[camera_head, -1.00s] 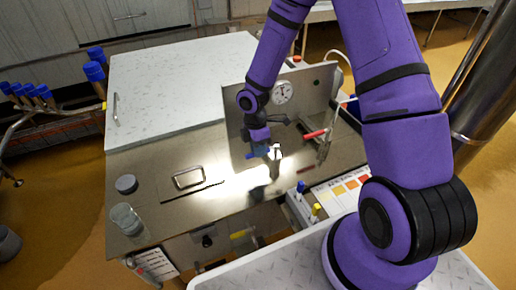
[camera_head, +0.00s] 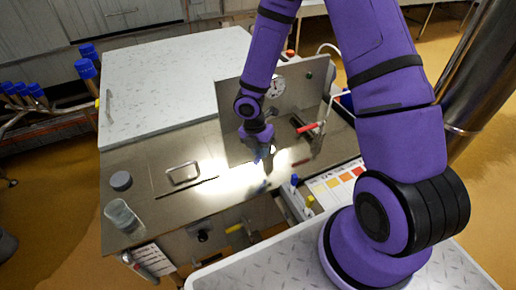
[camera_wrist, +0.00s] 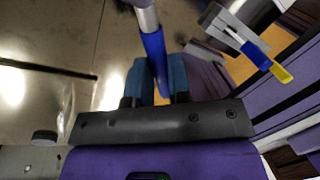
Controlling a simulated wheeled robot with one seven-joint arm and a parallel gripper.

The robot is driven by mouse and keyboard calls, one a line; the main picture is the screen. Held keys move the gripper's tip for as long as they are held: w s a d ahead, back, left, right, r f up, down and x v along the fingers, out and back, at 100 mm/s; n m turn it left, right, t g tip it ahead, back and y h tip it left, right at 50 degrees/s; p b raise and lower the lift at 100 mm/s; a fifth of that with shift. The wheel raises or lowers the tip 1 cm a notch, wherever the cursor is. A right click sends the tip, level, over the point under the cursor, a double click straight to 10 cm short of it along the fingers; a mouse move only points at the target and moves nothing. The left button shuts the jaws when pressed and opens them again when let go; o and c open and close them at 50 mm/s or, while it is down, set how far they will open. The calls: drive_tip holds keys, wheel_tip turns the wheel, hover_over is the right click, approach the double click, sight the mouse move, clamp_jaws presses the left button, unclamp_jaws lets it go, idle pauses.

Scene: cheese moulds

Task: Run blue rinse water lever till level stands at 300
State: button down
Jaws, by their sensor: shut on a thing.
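My gripper (camera_head: 260,148) is at the steel panel above the worktop. In the wrist view, its two teal fingers (camera_wrist: 162,82) are closed around the blue grip of the rinse water lever (camera_wrist: 153,50), whose grey metal stem runs up out of the picture. In the head view, my wrist hides most of the lever, and only a little blue shows below my gripper. A round white dial (camera_head: 276,87) sits on the upright panel (camera_head: 235,125); its reading is too small to make out. I see no readable level of 300.
A red-handled lever (camera_head: 308,127) stands to the right of my gripper. A colour chart (camera_head: 335,185) lies near the front right.

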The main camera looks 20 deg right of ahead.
drive_tip(key=shift+s+d+n, duration=0.15)
drive_tip(key=shift+n, duration=0.35)
drive_tip(key=c, duration=1.1)
unclamp_jaws()
drive_tip(key=shift+o, duration=0.2)
wheel_tip(320, 180, up, 11)
drive_tip(key=w+a, duration=0.1)
drive_tip(key=shift+w+a+f, duration=0.2)
